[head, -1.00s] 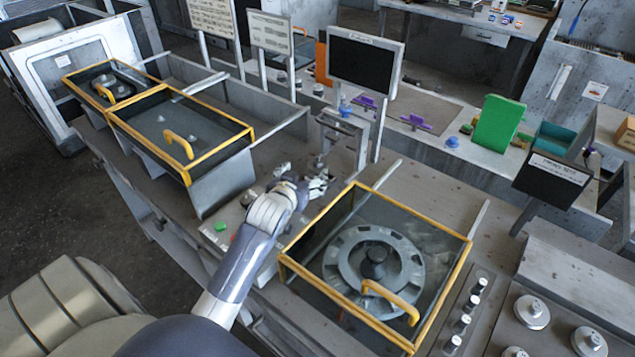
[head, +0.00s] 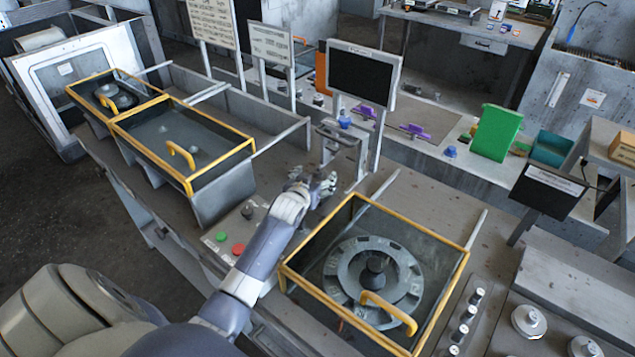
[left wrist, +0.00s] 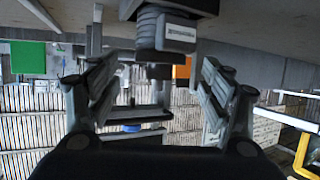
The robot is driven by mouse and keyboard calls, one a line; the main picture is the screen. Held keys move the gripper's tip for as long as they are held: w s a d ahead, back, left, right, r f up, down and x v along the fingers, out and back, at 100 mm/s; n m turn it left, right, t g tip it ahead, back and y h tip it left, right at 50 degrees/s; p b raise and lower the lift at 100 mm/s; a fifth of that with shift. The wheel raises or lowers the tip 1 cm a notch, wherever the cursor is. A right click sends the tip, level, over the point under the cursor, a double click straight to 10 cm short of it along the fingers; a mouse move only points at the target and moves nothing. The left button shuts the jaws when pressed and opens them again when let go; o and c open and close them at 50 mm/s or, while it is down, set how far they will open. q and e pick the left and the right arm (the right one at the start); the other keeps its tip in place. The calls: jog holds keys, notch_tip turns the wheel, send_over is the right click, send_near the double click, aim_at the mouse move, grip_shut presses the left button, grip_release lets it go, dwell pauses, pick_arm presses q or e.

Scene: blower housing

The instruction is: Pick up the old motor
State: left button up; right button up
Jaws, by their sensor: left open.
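My left gripper (head: 322,187) is open, low over the bench in front of a small grey frame stand (head: 340,145). In the left wrist view, which looks upside down, my two fingers (left wrist: 158,75) stand apart. A grey stepped cylinder with a pale label (left wrist: 165,32), which looks like the old motor, shows between and beyond them. A clear gap shows on each side of it, and I see no finger touching it. In the head view I cannot make out the cylinder apart from my gripper and the stand. My right gripper is not in view.
A yellow-edged box with a round part inside (head: 285,275) stands right of my arm. Another yellow-edged box (head: 250,140) stands left. A black screen (head: 364,75) rises behind the stand. Green and red buttons (head: 238,249) lie beside my forearm.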

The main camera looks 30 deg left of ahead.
pick_arm(q)
jog(key=shift+x, duration=1.15)
